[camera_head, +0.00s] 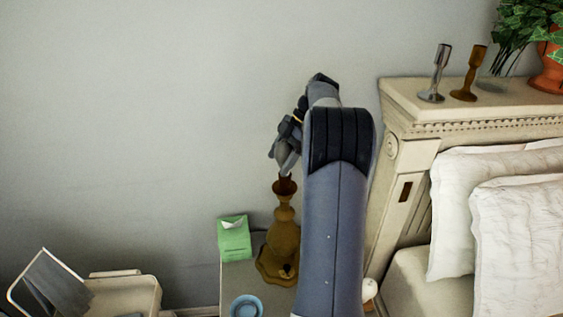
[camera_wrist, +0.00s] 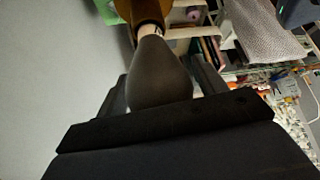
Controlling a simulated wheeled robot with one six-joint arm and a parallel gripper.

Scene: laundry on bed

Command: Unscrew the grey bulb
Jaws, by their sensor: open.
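The grey bulb (camera_wrist: 158,75) fills the middle of the wrist view, its narrow neck toward the brown lamp (camera_wrist: 143,10) at the top. My gripper (camera_wrist: 163,80) is open, with one dark finger on each side of the bulb. I cannot tell whether either finger touches it. In the head view, my gripper (camera_head: 287,146) is at the top of the brown lamp (camera_head: 284,235), which stands upright on the nightstand (camera_head: 233,275). My arm hides part of the lamp's right side there, and the bulb is hard to separate from the gripper.
A green tissue box (camera_head: 234,240) and a blue bowl (camera_head: 246,306) are left of the lamp on the nightstand. The bed's headboard (camera_head: 402,150) rises to the right, with two candle holders (camera_head: 437,75) and a potted plant (camera_head: 548,70) on top. Bare wall is left of the gripper.

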